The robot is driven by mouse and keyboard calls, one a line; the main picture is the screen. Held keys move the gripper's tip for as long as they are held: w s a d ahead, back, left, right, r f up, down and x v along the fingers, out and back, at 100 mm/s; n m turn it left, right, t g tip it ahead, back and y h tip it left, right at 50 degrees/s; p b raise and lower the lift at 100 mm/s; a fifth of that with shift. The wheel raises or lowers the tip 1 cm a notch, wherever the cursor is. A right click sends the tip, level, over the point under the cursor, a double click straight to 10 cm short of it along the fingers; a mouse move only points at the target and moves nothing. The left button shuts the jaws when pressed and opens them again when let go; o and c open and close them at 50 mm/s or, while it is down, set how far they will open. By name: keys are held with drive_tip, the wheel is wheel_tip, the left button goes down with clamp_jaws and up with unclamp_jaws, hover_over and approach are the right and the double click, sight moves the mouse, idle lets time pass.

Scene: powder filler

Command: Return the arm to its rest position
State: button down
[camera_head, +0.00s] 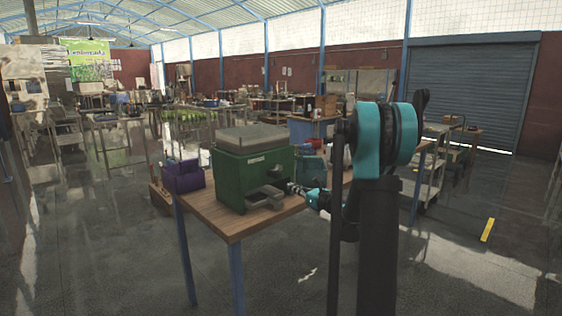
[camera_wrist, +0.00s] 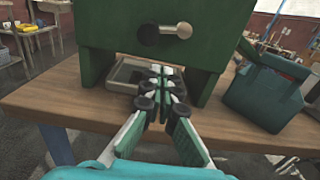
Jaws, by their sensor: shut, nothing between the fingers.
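My gripper (camera_wrist: 160,84) is shut and empty in the wrist view, its fingertips together in front of the green powder filler (camera_wrist: 120,35). In the head view my gripper (camera_head: 291,187) reaches in from the right, close to the front of the green powder filler (camera_head: 235,175). A grey tray (camera_wrist: 124,76) lies at the foot of the filler, behind and left of my fingertips. The tray also shows in the head view (camera_head: 262,198). Whether the fingertips touch the tray or filler I cannot tell. My arm's column and teal joint hide part of the table's right side.
The wooden table (camera_head: 228,219) carries a purple box (camera_head: 184,177) left of the filler. A teal container (camera_wrist: 265,98) stands right of the filler. A grey cart (camera_head: 425,185) stands behind my arm. The floor in front of the table is clear.

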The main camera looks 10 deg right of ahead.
drive_tip(key=shift+v, duration=0.8)
drive_tip(key=s+a+f+n+g+h, duration=0.2)
drive_tip(key=s+a+f+n+g, duration=0.15)
drive_tip(key=s+n, duration=0.45)
drive_tip(key=s+a+f+n+g+h, duration=0.1)
drive_tip(key=s+a+f+n+g, duration=0.3)
drive_tip(key=s+n, duration=0.45)
drive_tip(key=s+d+f+n+g+h, duration=0.1)
drive_tip(key=s+d+f+n+h, duration=0.1)
drive_tip(key=s, duration=0.5)
drive_tip(key=s+d+f+n+g+h, duration=0.1)
drive_tip(key=s+d+f+n+h, duration=0.2)
drive_tip(key=s+f+n, duration=0.3)
drive_tip(key=s+d+f+n+g+h, duration=0.1)
drive_tip(key=s+d+f+n+h, duration=0.1)
drive_tip(key=s, duration=0.8)
drive_tip(key=shift+s+d+f+n+h, duration=0.2)
drive_tip(key=shift+d+f+n+h, duration=0.1)
drive_tip(key=shift+d+f+n, duration=0.75)
